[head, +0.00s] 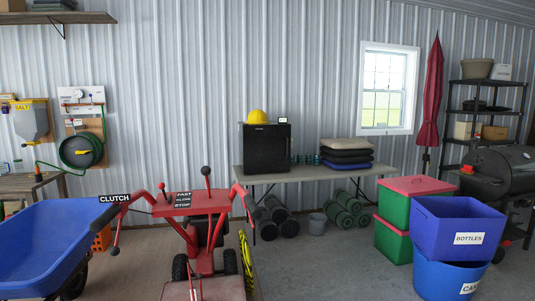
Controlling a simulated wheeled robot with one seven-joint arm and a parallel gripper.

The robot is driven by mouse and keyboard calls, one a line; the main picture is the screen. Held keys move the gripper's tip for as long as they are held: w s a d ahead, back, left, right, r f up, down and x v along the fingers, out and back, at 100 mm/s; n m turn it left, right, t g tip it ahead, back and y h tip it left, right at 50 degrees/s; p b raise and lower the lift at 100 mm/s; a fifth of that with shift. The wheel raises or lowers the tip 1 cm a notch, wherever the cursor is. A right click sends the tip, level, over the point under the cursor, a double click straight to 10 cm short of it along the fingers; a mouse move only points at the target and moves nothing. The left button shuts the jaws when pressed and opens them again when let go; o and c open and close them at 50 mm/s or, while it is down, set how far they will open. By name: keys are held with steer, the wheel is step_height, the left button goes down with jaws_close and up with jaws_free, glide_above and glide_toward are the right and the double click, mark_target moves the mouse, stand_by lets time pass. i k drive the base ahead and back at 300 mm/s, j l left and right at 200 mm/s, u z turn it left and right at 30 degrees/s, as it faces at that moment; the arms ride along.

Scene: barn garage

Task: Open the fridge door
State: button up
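A small black mini fridge (266,149) stands on the left part of a light folding table (308,175) against the back wall. Its front faces me and its door looks shut. A yellow hard hat (257,117) and a small device with a lit display (282,120) sit on top of it. The door's handle and hinge side are too small to tell. My gripper is not in view.
A red tiller-like machine (195,210) with long handles stands between me and the fridge. A blue wheelbarrow (45,240) is at left. Blue bins (458,230) and red-lidded green boxes (395,210) stand at right. Dark rolls (281,218) lie under the table. Bare floor (335,270) shows at centre right.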

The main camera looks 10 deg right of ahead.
mark_target(266, 148)
steer(key=i+l+z, duration=0.3)
steer(key=i, duration=0.15)
steer(key=i+z, duration=0.3)
steer(key=i+l+z, duration=0.1)
steer(key=i, duration=0.9)
steer(key=i+l, duration=0.1)
steer(key=i, duration=0.9)
steer(key=i+u, duration=0.2)
steer(key=i, duration=0.8)
steer(key=i+l+u, duration=0.2)
steer(key=i, duration=0.75)
